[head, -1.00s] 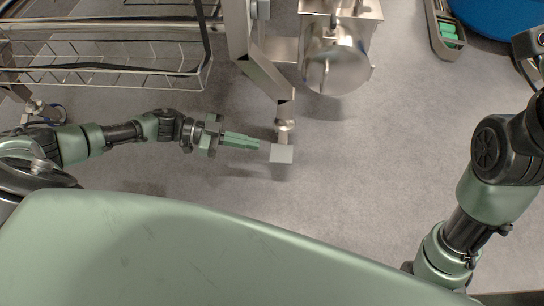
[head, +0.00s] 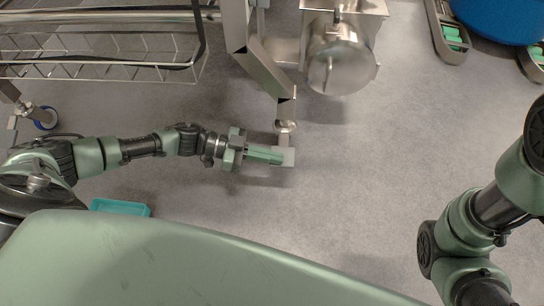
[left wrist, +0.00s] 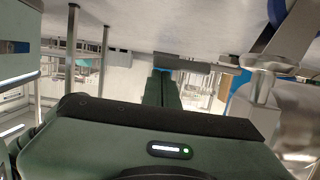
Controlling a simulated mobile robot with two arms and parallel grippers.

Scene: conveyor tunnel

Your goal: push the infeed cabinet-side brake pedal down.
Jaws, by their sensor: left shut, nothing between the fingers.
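The brake pedal (head: 289,156) is a small light grey plate at the foot of a steel leg, low over the floor, in the middle of the head view. My left gripper (head: 282,157) is shut and empty. Its green fingertips overlap the pedal's left part in the head view; I cannot tell whether they touch it. In the left wrist view the shut fingers (left wrist: 163,88) point away toward a grey bar-like part, and the large gripper body hides what lies below. My right arm shows at the right of the head view, but its gripper is out of view.
A wire basket rack (head: 100,60) stands at the upper left. A steel motor-like cylinder (head: 340,62) is just right of the leg. A teal tray (head: 120,207) lies on the floor at lower left. The floor right of the pedal is clear.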

